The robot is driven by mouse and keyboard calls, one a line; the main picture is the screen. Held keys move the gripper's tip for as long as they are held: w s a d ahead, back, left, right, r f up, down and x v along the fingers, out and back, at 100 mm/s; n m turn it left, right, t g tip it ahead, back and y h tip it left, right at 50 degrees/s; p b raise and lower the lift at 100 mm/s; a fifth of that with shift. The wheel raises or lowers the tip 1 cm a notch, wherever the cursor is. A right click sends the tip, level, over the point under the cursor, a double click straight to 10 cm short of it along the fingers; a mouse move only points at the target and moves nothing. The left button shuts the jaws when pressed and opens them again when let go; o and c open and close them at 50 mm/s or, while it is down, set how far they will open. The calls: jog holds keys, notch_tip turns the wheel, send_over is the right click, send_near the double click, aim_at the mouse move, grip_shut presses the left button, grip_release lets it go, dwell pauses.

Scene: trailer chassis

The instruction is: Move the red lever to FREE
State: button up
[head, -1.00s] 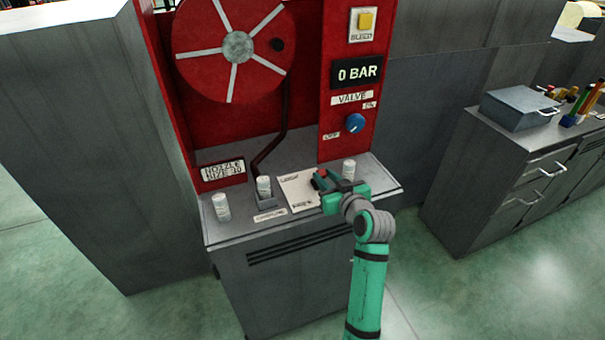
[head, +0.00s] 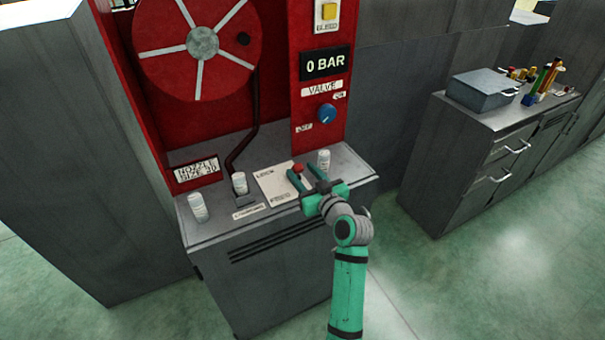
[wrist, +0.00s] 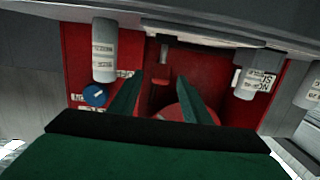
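The red lever knob (head: 298,168) shows at the upper right edge of a white label plate (head: 270,184) on the console top. The plate has small lettering at its far and near ends, too small to read surely. My gripper (head: 301,174) is open, its two green fingers pointing away from me and lying either side of the knob in the head view. I cannot tell how deep the knob sits between them. In the wrist view the fingers (wrist: 159,80) are apart; a small red piece between them blends with the red panel behind. The lever's shaft is mostly hidden.
White canisters stand on the console (head: 215,225): one right beside my gripper (head: 324,160), others to the left (head: 239,183). The red panel holds a hose reel (head: 203,42), a blue valve knob (head: 326,113) and a "0 BAR" display (head: 327,64). Grey cabinets stand at right.

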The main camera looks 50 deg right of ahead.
jog(key=v, duration=1)
jog(key=shift+s, duration=0.4)
jog(key=shift+a+f, duration=0.1)
jog(key=shift+a, duration=0.05)
